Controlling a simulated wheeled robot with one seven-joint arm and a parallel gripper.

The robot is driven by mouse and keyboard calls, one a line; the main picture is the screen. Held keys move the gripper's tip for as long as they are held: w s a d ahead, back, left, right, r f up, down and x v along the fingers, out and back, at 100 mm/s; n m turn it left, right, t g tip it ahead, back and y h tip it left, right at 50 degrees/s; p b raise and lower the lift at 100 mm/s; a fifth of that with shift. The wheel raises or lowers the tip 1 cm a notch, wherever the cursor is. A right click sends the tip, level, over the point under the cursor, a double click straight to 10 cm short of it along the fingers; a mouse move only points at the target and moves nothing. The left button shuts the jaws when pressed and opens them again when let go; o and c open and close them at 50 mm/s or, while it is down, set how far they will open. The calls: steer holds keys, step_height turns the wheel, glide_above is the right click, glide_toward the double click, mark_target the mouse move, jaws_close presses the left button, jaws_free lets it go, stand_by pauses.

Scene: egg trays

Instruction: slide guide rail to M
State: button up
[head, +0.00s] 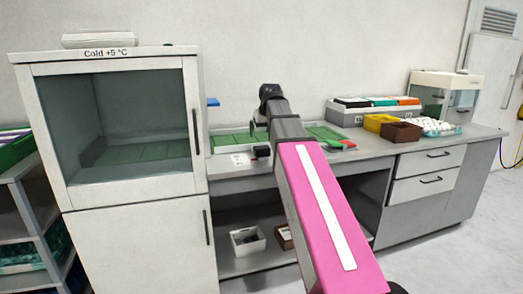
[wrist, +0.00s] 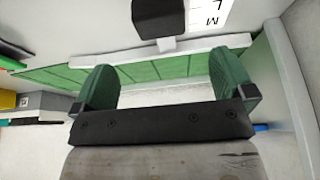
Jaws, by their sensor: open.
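The guide rail (wrist: 130,53) is a pale bar with a black block (wrist: 158,18) on it, seen across the top of the wrist view. A white label (wrist: 212,14) with the letters L and M lies beside the block, to its right. My gripper (wrist: 168,78) is open, its two green fingers spread apart with nothing held between them. The rail lies just beyond the fingertips; I cannot tell whether they touch it. In the head view the white label (head: 240,159) shows on the counter; my arm hides most of the gripper and the rail.
Green panels (head: 325,132) lie on the counter (head: 375,149). The cold cabinet (head: 125,135) stands close on the left. On the right are a yellow bin (head: 379,123), a brown bin (head: 400,132), white eggs (head: 438,128) and a small red object (head: 346,144).

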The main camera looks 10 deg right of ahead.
mark_target(262, 147)
steer(key=x, duration=1)
steer(key=shift+w+f, duration=0.1)
steer(key=shift+f, duration=0.2)
